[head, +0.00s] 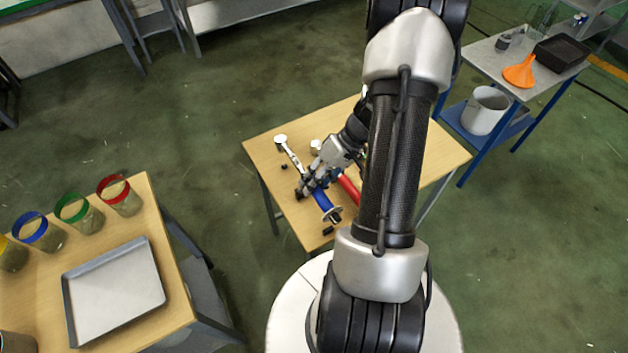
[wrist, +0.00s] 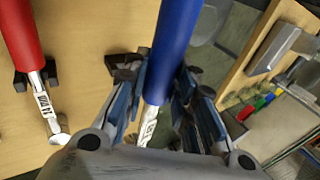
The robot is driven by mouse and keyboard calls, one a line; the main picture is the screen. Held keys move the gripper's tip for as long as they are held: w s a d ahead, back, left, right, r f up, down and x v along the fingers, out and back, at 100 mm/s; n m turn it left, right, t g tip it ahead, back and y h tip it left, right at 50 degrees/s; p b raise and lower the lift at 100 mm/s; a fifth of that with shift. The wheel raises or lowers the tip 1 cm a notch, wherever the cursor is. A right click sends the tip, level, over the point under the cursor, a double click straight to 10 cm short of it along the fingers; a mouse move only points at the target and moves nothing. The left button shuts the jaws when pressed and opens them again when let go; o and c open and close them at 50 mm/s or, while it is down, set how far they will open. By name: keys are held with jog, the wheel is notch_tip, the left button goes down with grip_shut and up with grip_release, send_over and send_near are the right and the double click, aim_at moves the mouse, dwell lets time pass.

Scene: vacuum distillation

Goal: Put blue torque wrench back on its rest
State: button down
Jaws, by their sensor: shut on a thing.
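The blue torque wrench has a blue handle (head: 322,200) and a silver shaft (head: 291,156) with a round head at the back left of the small wooden table (head: 262,151). My gripper (head: 311,184) is shut on it near where handle meets shaft. In the wrist view the blue handle (wrist: 176,45) runs between my gripper's fingers (wrist: 160,88). A black rest block (wrist: 124,64) shows beside the left finger, partly hidden. The wrench looks apart from this block, but its height above the table is hard to judge.
A red torque wrench (wrist: 22,35) lies on a black rest (wrist: 50,72) to the left; its red handle (head: 349,188) is partly behind my arm. Another table at left holds a tray (head: 112,290) and colour-rimmed containers (head: 120,196). A shelf at right holds an orange funnel (head: 519,72).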

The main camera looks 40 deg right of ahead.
jog(key=shift+b, duration=0.4)
jog(key=shift+f+b, duration=0.25)
jog(key=shift+b, duration=0.05)
notch_tip(320, 180, down, 6)
jog(key=b, duration=0.5)
jog(key=shift+r, duration=0.25)
jog(key=shift+b, duration=0.4)
jog(key=shift+s+f, duration=0.1)
jog(key=shift+f, duration=1.45)
dwell(0.4)
jog(key=c, duration=1.2)
grip_release()
jog(key=shift+c, duration=0.2)
jog(key=v, duration=1.2)
